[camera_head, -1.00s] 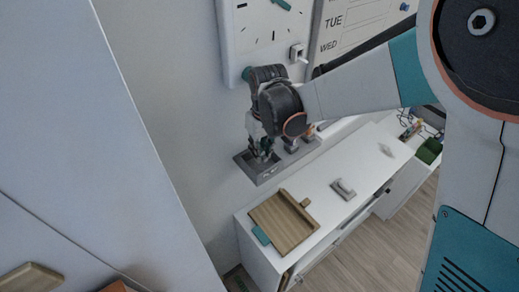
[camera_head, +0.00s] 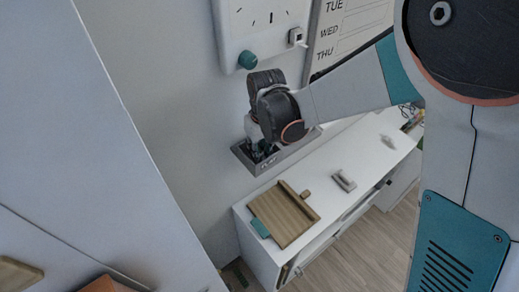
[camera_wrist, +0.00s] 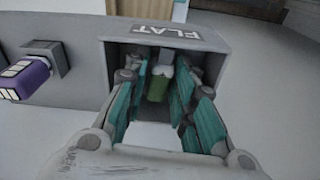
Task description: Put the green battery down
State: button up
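The green battery (camera_wrist: 158,88) stands between my fingertips in the wrist view, with a pale part at its far end. My gripper (camera_wrist: 159,92) has teal pads close against both sides of it, and I take it as shut on the battery. The fingers reach into a grey holder (camera_wrist: 220,50) marked FLAT. Whether the battery touches the holder's floor is hidden. In the head view my gripper (camera_head: 262,152) is down at the grey holder (camera_head: 243,155) by the wall, and the battery cannot be made out.
A white shelf desk (camera_head: 345,205) carries a wooden tray (camera_head: 285,215) and a small grey object (camera_head: 343,181).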

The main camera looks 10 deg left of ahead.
aim_at(262, 154)
jog(key=shift+o, duration=0.3)
jog(key=shift+r, duration=0.2)
notch_tip(262, 154, up, 12)
jog(key=d+p, duration=0.1)
jog(key=p, duration=0.6)
jog(key=shift+s, duration=0.4)
